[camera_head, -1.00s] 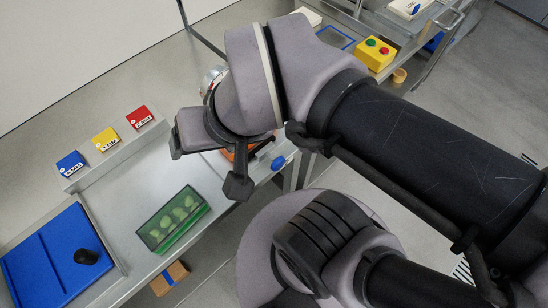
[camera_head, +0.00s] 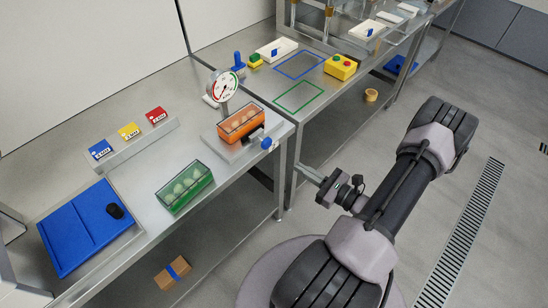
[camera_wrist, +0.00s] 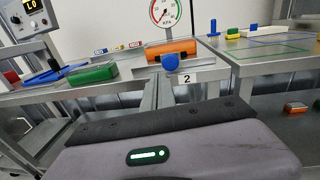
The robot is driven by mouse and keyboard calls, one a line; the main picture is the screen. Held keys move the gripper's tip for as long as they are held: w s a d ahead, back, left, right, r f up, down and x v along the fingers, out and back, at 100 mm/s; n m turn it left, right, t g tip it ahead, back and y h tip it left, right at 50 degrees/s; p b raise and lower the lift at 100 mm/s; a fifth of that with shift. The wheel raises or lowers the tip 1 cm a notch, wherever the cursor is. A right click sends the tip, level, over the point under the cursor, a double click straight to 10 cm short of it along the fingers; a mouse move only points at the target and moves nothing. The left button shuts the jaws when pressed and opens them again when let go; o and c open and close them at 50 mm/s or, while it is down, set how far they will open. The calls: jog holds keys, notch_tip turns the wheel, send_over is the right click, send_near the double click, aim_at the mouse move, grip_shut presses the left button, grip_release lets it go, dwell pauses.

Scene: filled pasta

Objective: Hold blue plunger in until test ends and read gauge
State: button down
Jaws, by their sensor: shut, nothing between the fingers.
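The blue plunger (camera_head: 267,143) sticks out from the front of the test stand at the table edge. It also shows as a round blue knob in the wrist view (camera_wrist: 171,63), with nothing touching it. The round gauge (camera_head: 223,88) stands above the stand; in the wrist view its dial (camera_wrist: 165,10) is cut off at the top. Its reading is too small to tell. An orange tray (camera_head: 241,123) with pale filled pasta sits in the stand. My gripper (camera_head: 312,177) is shut and empty, off the table edge, in front and to the right of the plunger.
A green tray (camera_head: 184,188) of pasta, a blue board (camera_head: 75,225) and a rack with blue, yellow and red cards (camera_head: 128,131) are on the table. Open floor lies before the tables.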

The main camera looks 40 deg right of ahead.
aim_at(269, 143)
jog(key=shift+s+d+f+m+h, duration=0.25)
jog(key=shift+s+f+m+h, duration=0.15)
jog(key=shift+f+h, duration=0.1)
jog(key=shift+s+d+f+m+h, duration=0.2)
jog(key=shift+s+f+m+h, duration=0.1)
jog(key=shift+f+m+h, duration=0.15)
jog(key=w, duration=0.4)
jog(key=w+b, duration=0.1)
jog(key=w, duration=0.4)
jog(key=w+a+b, duration=0.1)
jog(key=w, duration=0.4)
jog(key=shift+a, duration=0.1)
jog(key=shift+w+a+b, duration=0.1)
jog(key=shift+w+b, duration=0.35)
jog(key=shift+w, duration=0.35)
jog(key=shift+r, duration=0.15)
jog(key=shift+w+r, duration=0.1)
jog(key=shift+r, duration=0.1)
dwell(0.6)
jog(key=shift+d, duration=0.2)
dwell(0.8)
